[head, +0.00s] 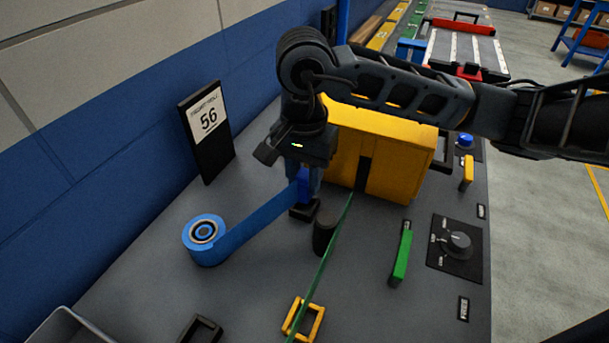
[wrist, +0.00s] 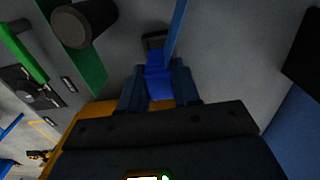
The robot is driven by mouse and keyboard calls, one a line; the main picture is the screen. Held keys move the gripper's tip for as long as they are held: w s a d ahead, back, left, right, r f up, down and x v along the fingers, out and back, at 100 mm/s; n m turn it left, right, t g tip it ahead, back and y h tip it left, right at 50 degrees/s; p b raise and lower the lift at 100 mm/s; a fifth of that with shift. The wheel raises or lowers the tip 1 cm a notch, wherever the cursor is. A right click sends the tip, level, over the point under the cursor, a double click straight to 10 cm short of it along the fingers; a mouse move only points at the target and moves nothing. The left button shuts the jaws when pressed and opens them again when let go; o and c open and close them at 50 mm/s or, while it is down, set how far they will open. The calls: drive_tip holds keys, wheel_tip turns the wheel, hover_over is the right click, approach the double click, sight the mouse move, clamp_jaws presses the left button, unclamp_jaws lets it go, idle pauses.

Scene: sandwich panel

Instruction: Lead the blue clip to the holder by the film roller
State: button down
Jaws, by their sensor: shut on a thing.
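The blue clip (head: 304,184) is at the end of the blue film (head: 262,218), which runs from the blue film roller (head: 205,241) at the left. My gripper (head: 303,177) points down over the panel, shut on the clip. The wrist view shows the clip (wrist: 159,84) between both fingers, with film leading up from it. A small black holder (head: 303,212) shows just below the clip in the head view; it is also beyond the clip in the wrist view (wrist: 153,40). Whether clip and holder touch, I cannot tell.
A black post (head: 324,238) stands close by on the right, with a green strip (head: 332,255) passing it. A yellow housing (head: 400,160) stands behind. A yellow frame (head: 303,320) and a black frame (head: 200,330) lie in front. A sign (head: 206,130) stands at left.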

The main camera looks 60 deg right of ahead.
sight(305, 191)
drive_tip(key=shift+f+b, duration=1.15)
drive_tip(key=shift+b, duration=0.45)
drive_tip(key=shift+f+b, duration=0.7)
drive_tip(key=shift+b, duration=0.4)
drive_tip(key=c, duration=0.7)
unclamp_jaws()
drive_tip(key=shift+c, duration=0.2)
drive_tip(key=shift+r+p, duration=0.95)
drive_tip(key=shift+r, duration=2.6)
